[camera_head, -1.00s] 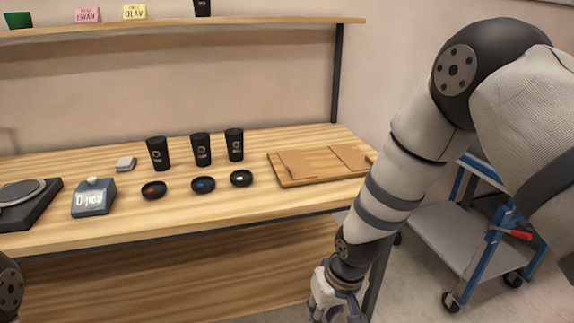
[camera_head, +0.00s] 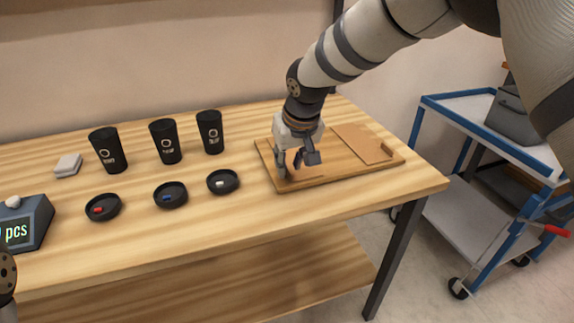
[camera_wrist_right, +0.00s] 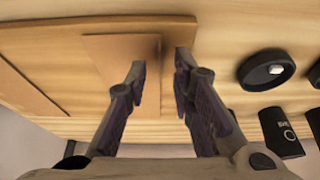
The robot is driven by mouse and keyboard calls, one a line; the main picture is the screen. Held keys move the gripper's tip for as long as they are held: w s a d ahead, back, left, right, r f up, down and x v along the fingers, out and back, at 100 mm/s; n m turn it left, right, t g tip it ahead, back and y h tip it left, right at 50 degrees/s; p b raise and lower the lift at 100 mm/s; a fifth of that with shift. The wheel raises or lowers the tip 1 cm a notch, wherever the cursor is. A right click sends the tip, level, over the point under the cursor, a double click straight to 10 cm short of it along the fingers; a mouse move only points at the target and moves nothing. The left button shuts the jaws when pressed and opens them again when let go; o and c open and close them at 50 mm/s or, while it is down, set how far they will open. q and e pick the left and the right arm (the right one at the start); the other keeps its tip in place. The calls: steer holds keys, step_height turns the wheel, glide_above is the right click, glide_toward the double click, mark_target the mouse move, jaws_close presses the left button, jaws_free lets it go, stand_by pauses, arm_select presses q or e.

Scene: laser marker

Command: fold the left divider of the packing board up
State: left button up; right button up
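The packing board (camera_head: 325,179) lies on the right end of the bench. Its right divider (camera_head: 362,145) lies flat, with a small upright tab at its right edge. Its left divider (camera_wrist_right: 115,50) looks flat in the right wrist view; in the head view my right gripper mostly hides it. My right gripper (camera_head: 298,170) points down over the board's left part. In the right wrist view my right gripper (camera_wrist_right: 161,62) is open, with a finger to either side of the left divider's edge and nothing clearly held. Whether the fingers touch it, I cannot tell. My left gripper is out of view.
Three black cups (camera_head: 165,141) stand left of the board, with three small black dishes (camera_head: 171,195) before them. The nearest dish (camera_head: 223,182) is close to the board's left side. A blue-framed cart (camera_head: 455,215) stands right of the bench.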

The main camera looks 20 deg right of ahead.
steer(key=shift+x, duration=0.8)
steer(key=shift+w+r, duration=0.1)
steer(key=shift+c, duration=0.2)
jaws_close()
